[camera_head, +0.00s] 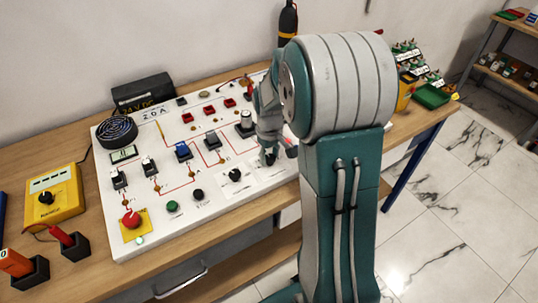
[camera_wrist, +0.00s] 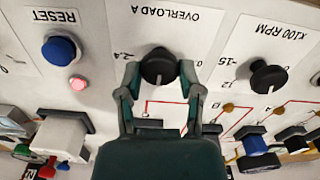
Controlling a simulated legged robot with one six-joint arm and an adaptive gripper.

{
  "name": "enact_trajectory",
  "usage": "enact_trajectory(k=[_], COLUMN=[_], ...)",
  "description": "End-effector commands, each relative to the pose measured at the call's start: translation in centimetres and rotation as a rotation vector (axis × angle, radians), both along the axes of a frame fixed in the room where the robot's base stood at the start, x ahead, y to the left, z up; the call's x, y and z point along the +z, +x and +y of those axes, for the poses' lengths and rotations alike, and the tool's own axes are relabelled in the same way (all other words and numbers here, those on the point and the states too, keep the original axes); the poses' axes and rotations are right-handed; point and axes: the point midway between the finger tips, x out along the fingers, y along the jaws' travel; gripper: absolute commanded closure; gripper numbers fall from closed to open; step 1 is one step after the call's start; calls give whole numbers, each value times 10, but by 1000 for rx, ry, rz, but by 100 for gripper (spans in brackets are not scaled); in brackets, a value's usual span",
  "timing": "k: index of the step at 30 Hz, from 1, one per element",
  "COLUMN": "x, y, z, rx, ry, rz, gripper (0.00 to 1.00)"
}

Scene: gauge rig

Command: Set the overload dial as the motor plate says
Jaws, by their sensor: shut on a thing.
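The overload dial (camera_wrist: 158,65) is a round black knob under the upside-down words "OVERLOAD A" in the wrist view. My gripper (camera_wrist: 159,76) is shut on it, one finger on each side. The figure 2.4 shows left of the dial; the other scale figures are mostly hidden by my fingers. I cannot read its pointer clearly. In the head view my gripper (camera_head: 269,156) is down at the right part of the white panel (camera_head: 150,238), partly behind my arm.
The x100 RPM dial (camera_wrist: 268,76) is beside the overload dial. A blue RESET button (camera_wrist: 61,49) and a lit red lamp (camera_wrist: 78,84) are on the other side. The panel carries a red stop button (camera_head: 131,220). A yellow meter (camera_head: 54,195) stands left of the panel.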

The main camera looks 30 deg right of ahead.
Motion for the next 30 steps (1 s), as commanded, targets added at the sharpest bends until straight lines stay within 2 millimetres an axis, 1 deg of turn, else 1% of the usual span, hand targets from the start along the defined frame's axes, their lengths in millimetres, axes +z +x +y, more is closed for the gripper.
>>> enact_trajectory(k=[1,11,17,30], x=[-3,-4,-4,-4], y=[-3,-4,-4,-5], z=[1,1,1,1], rx=[-1,-27,-87,-418], ry=[3,4,4,3], rz=[11,14,16,17], gripper=[100,100,100,100])
